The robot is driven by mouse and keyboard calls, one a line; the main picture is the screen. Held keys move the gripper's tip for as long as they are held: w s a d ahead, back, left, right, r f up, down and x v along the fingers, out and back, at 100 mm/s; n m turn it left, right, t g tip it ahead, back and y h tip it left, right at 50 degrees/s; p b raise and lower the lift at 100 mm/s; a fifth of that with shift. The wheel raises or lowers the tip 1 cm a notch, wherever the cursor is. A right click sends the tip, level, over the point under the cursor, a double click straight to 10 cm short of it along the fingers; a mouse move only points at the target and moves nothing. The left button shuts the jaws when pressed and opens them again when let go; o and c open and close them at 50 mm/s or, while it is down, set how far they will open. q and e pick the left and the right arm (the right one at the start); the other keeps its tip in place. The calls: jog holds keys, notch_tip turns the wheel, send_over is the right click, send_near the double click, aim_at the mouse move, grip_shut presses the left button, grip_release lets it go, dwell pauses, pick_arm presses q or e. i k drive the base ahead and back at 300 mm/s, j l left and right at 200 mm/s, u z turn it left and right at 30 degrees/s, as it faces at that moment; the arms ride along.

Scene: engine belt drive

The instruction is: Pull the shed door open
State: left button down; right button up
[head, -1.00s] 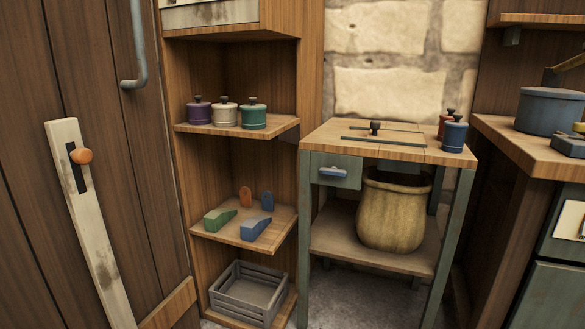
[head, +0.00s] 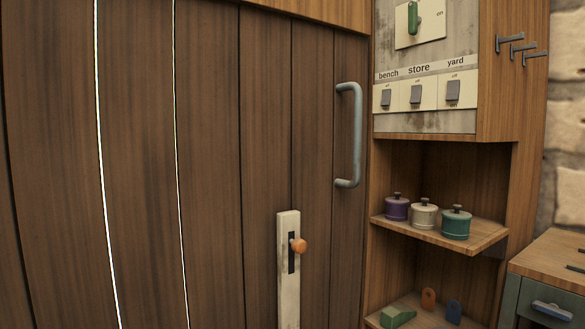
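The shed door (head: 220,160) is made of dark brown vertical planks and fills the left and middle of the head view. Thin bright lines of light show between two pairs of its planks. A grey-blue bar handle (head: 357,135) stands upright near the door's right edge. Neither of my grippers is in view.
A wooden shelf unit right of the door holds purple, cream and teal canisters (head: 424,217) and wedges (head: 397,315) below. Above them is a switch panel (head: 427,120) labelled bench, store and yard. Hooks (head: 510,42) stick out at upper right. A bench (head: 555,258) stands at lower right.

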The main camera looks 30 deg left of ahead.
aim_at(269, 106)
jog(key=u, duration=1.35)
